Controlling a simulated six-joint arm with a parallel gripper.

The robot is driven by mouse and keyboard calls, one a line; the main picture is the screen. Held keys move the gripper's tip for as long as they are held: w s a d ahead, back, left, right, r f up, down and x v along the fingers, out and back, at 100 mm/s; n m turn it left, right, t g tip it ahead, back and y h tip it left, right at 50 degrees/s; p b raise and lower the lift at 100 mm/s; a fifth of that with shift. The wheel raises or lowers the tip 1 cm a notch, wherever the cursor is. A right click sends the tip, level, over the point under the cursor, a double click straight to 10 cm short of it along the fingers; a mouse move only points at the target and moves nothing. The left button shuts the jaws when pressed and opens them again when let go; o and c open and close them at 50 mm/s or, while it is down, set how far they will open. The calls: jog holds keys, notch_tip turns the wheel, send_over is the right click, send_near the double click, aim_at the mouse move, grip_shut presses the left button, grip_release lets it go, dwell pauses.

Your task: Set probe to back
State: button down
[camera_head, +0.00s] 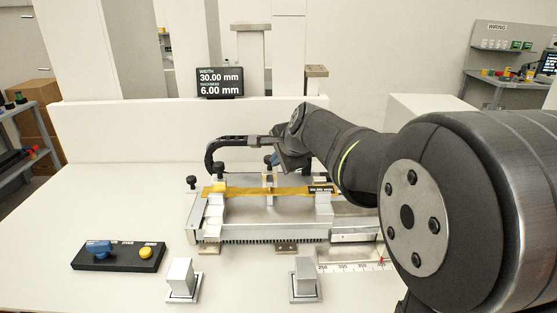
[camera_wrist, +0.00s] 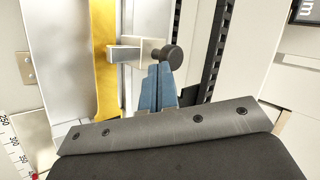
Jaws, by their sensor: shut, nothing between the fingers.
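A small silver block with a black knob (camera_wrist: 130,50), which looks like the probe, sits at the middle of the yellow strip (camera_wrist: 103,75) in the wrist view; its end overlaps the strip. In the head view the block (camera_head: 268,179) shows at the strip's (camera_head: 240,191) middle, partly behind my arm. My gripper's blue fingers (camera_wrist: 157,78) are shut and empty, right beside the block and just below its black knob. I cannot tell whether they touch it. In the head view the fingers (camera_head: 273,160) are small and mostly hidden by my wrist.
A black control box (camera_head: 118,257) with a blue knob and yellow button lies at left. Two silver blocks (camera_head: 181,277) (camera_head: 306,277) stand in front of the fixture (camera_head: 265,228). A display (camera_head: 219,82) behind reads width 30.00 mm and 6.00 mm. A ruler (camera_head: 350,267) lies at front right.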

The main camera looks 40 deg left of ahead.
jog(key=w+a, duration=0.5)
jog(key=shift+w, duration=0.2)
jog(key=shift+a, duration=0.1)
jog(key=shift+r, duration=0.1)
jog(key=d+f+v, duration=0.1)
jog(key=v, duration=1.2)
jog(key=shift+s+d+f, duration=0.3)
jog(key=shift+s+d, duration=0.05)
jog(key=shift+d, duration=0.05)
